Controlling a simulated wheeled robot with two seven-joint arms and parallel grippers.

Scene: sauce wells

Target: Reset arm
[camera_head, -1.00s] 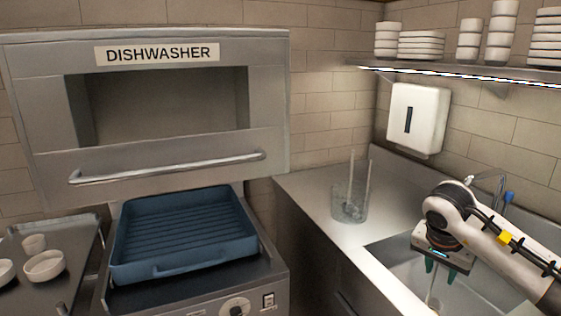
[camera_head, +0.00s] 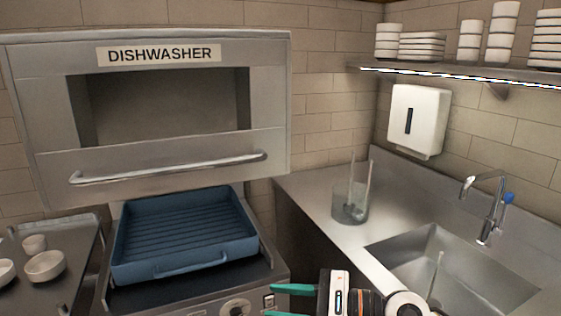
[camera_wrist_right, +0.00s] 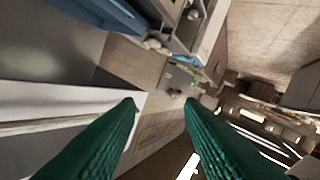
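My right gripper (camera_head: 268,300) is at the bottom middle of the head view, in front of the dishwasher's lower unit. Its teal fingers point left and are apart, with nothing seen between them. In the right wrist view (camera_wrist_right: 160,105) the two green fingers are also spread, with only floor and distant room between them. My left gripper is not in view. A thin utensil (camera_head: 438,268) leans in the sink basin (camera_head: 405,255), its lower end hard to make out.
A blue rack (camera_head: 185,268) sits below the raised dishwasher hood (camera_head: 270,100). A tray (camera_head: 85,235) with white bowls (camera_head: 45,266) is at the left. A clear glass (camera_head: 350,210) with sticks stands on the counter beside the faucet (camera_head: 490,215) and sink.

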